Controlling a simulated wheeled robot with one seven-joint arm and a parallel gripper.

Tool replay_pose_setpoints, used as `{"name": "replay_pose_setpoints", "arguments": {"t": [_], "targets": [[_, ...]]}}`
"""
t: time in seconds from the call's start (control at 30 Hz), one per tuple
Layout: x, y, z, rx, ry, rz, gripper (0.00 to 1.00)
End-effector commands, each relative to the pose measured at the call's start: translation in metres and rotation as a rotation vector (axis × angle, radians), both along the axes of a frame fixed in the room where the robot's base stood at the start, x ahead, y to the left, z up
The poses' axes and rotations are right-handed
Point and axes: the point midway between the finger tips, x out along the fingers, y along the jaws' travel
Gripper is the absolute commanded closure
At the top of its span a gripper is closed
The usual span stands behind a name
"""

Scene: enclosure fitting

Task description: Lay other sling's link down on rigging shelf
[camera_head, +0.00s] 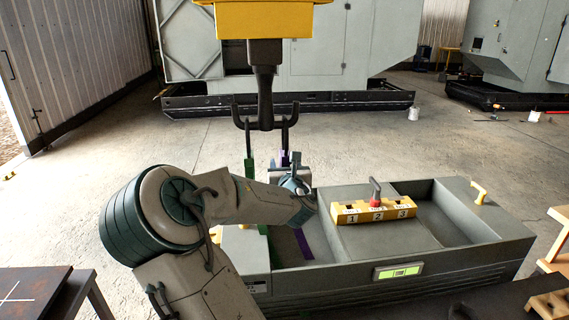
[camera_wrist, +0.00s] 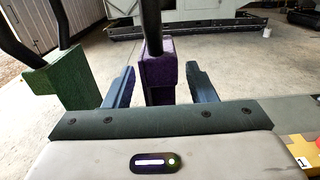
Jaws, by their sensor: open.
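A double black hook (camera_head: 265,118) hangs from a yellow crane block (camera_head: 265,18). A green sling (camera_head: 249,166) hangs at its left prong and a purple sling (camera_head: 284,158) at its right prong. In the wrist view, the purple link (camera_wrist: 157,78) stands upright between my gripper's fingers (camera_wrist: 160,88), with a gap visible on either side. My gripper (camera_head: 291,160) is open around it. The green link (camera_wrist: 56,85) is to the left, outside the fingers. My arm hides part of the slings in the head view. I cannot tell which surface is the rigging shelf.
A dark table (camera_head: 35,290) stands at left; wooden steps (camera_head: 555,262) are at right.

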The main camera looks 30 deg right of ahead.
Motion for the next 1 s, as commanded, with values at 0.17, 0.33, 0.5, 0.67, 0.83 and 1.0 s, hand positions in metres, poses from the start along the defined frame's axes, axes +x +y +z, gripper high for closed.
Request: {"name": "replay_pose_setpoints", "arguments": {"t": [0.17, 0.33, 0.5, 0.67, 0.83, 1.0], "targets": [[0.0082, -0.0044, -0.0003, 0.000, 0.001, 0.000, 0.49], [0.0096, -0.0045, -0.0006, 0.000, 0.000, 0.001, 0.49], [0.0094, -0.0044, -0.0006, 0.000, 0.000, 0.001, 0.63], [0.0093, -0.0044, -0.0005, 0.000, 0.000, 0.001, 1.00], [0.0093, -0.0043, 0.0009, 0.000, 0.000, 0.001, 1.00], [0.0094, -0.0043, 0.0084, 0.000, -0.001, 0.001, 1.00]]}}
